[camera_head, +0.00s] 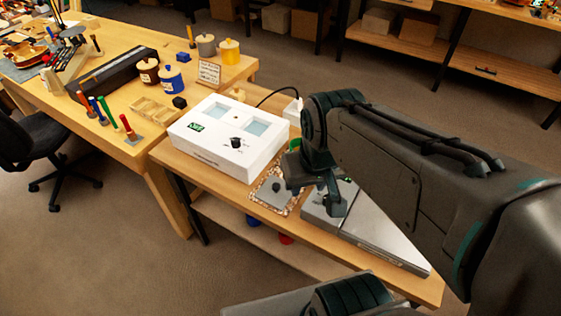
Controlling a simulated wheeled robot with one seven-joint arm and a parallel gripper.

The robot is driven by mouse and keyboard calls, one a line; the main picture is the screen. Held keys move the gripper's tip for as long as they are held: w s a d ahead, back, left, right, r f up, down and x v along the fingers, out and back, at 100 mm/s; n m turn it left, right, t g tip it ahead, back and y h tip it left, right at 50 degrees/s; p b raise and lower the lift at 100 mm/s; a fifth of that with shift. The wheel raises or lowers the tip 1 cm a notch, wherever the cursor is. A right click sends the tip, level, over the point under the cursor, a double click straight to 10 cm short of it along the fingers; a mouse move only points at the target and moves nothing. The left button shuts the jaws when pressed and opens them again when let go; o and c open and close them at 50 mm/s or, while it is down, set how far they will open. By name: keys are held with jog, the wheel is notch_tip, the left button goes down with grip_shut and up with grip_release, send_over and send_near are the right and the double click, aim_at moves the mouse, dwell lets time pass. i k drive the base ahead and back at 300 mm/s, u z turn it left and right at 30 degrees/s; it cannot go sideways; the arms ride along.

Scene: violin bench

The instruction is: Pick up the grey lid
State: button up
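The grey lid (273,193) looks like a flat grey square plate with a dark round knob on top. It lies on a speckled mat (258,183) on the near bench, in front of the white box. My gripper (314,193) hangs just right of the lid, with its fingers pointing down. The fingers look spread apart, and I see nothing between them. I cannot tell its exact height above the bench. My arm covers part of the bench to the right.
A white box (212,151) with two windows and a black knob stands behind the lid. A grey metal case (383,243) lies at right, close to my gripper. The left bench holds lidded pots (229,52), screwdrivers and a wooden tray (154,112). A chair stands at left.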

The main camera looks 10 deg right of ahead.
aim_at(272, 192)
jog(key=k, duration=0.5)
jog(key=u, duration=0.8)
jog(key=i, duration=0.75)
jog(key=z, duration=1.65)
